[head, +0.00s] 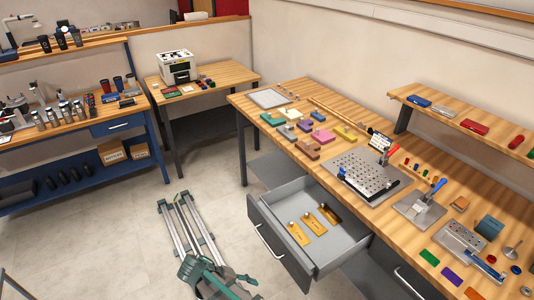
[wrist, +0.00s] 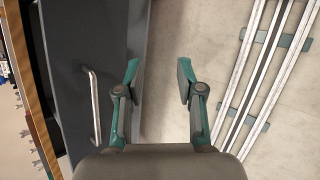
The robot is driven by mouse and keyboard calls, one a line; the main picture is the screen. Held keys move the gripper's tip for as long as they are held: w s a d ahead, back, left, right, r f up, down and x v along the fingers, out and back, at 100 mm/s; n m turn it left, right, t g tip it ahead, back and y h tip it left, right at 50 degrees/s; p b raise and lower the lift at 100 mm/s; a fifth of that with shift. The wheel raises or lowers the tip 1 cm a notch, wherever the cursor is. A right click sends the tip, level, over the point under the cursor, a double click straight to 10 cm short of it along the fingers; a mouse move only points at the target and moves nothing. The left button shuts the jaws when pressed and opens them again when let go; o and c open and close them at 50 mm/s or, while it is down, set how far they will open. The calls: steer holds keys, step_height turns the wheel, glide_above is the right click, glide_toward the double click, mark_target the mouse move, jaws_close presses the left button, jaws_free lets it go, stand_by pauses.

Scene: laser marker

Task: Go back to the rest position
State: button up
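My gripper (wrist: 158,72) is open in the wrist view. Its two teal-tipped fingers are spread apart with only pale floor between them, and it holds nothing. It points downward beside the dark grey front of the drawer (wrist: 65,70), whose handle (wrist: 94,105) stands to the left of the fingers. In the head view, my arm is low at the bottom centre, left of the workbench. The drawer (head: 274,240) is pulled open under the bench. Several brass-coloured plates (head: 313,226) lie inside it.
The wooden workbench (head: 330,130) carries coloured blocks, a perforated metal plate (head: 358,178) and toggle clamps. My floor rails (wrist: 262,70) run to the right of the fingers. A side table (head: 214,78) with a white machine (head: 178,66) stands behind. The grey floor (head: 110,220) at left is clear.

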steer(key=s+d+f+g+y+b, duration=0.1)
steer(key=s+d+f+g+y, duration=0.2)
steer(key=d+f, duration=0.35)
steer(key=s+d+f+g+y+b, duration=0.1)
steer(key=s+d+f+y, duration=0.1)
steer(key=s+d+f, duration=0.45)
steer(key=s+d+f+m+g+y+b, duration=0.1)
steer(key=s+d+f+m+g+y, duration=0.1)
steer(key=s, duration=0.5)
steer(key=s+d+f+m+g+y, duration=0.1)
steer(key=s+d+f+m+y, duration=0.1)
steer(key=s+d+f+m, duration=0.2)
steer(key=s+d+f, duration=0.2)
steer(key=s+d, duration=0.1)
steer(key=d, duration=0.1)
steer(key=shift+s+d+f+m+g+y+b, duration=0.15)
steer(key=shift+s+d+m+g+y+b, duration=0.15)
steer(key=shift+d+m+g+b, duration=0.1)
